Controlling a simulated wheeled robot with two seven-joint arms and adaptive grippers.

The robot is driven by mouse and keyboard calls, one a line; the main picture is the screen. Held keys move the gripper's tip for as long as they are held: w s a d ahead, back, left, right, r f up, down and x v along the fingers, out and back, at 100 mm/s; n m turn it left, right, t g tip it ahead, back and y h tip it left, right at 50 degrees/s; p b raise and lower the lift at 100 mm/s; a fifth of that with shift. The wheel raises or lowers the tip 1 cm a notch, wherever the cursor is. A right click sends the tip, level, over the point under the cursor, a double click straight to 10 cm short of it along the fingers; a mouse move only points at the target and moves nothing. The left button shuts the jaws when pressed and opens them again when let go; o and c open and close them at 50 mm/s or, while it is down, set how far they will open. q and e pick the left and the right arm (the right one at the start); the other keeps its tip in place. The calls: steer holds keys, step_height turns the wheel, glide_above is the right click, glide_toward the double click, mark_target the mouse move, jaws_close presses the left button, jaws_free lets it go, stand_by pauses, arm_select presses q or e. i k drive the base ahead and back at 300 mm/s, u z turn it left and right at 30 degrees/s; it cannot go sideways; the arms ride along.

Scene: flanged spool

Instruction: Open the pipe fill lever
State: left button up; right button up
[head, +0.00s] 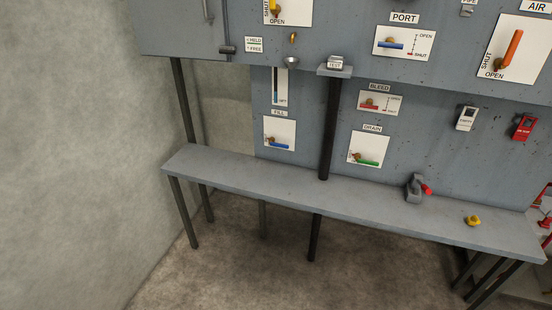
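The fill lever (279,144) has a blue handle and a brass-coloured pivot at its left end. It sits on a white plate (285,127) under a FILL label (279,113), on the grey panel above the bench. The handle points right and slightly down. The marks on its plate are too small to read. Neither of my grippers shows in the head view.
A grey bench (290,184) runs below the panel. A dark post (329,130) stands right of the fill plate. The green drain lever (367,162) and red bleed lever (371,106) are beyond it. A grey clamp-like device (414,187) and yellow knob (473,220) sit on the bench.

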mark_target(271, 140)
steer(key=u, duration=0.8)
steer(key=i, duration=1.2)
